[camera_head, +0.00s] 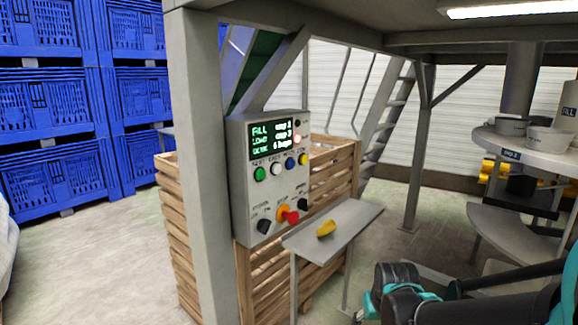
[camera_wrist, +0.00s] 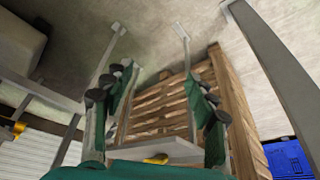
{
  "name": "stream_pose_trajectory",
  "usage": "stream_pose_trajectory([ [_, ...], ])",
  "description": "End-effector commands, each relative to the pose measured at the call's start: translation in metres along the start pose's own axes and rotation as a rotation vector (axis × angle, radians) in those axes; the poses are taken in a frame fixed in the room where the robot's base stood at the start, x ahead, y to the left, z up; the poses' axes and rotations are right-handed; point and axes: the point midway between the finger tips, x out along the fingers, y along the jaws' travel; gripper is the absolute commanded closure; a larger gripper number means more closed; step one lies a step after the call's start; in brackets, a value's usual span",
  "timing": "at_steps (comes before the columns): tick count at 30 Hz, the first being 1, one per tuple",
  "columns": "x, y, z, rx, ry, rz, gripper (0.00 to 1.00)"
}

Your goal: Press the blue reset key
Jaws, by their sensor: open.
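The blue reset key (camera_head: 290,163) is a round button on a grey control panel (camera_head: 240,200) mounted by a post. It sits in a row between a white button (camera_head: 276,168) and a yellow button (camera_head: 303,158), with a green button (camera_head: 260,173) at the left end. My gripper (camera_wrist: 160,75) shows in the wrist view with its two green and black fingers apart and nothing between them. The panel is not clearly visible in that view. In the head view my arm is low at the right, well apart from the panel.
Below the keys are a red stop button (camera_head: 290,217) and black knobs. A small grey shelf (camera_head: 345,228) with a yellow object (camera_head: 326,228) juts out in front. Wooden crates (camera_head: 330,170) stand behind, blue crates (camera_head: 45,130) at left. A round table (camera_head: 520,148) is at right.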

Motion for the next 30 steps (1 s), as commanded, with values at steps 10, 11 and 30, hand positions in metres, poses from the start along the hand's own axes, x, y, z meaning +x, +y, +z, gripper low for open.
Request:
stream_pose_trajectory([
  [10, 0.000, 0.000, 0.000, 0.000, 0.000, 0.000, 0.43],
  [11, 0.000, 0.000, 0.000, 0.000, 0.000, 0.000, 0.44],
  [30, -0.077, -0.085, -0.081, 0.405, 0.006, -0.579, 1.00],
])
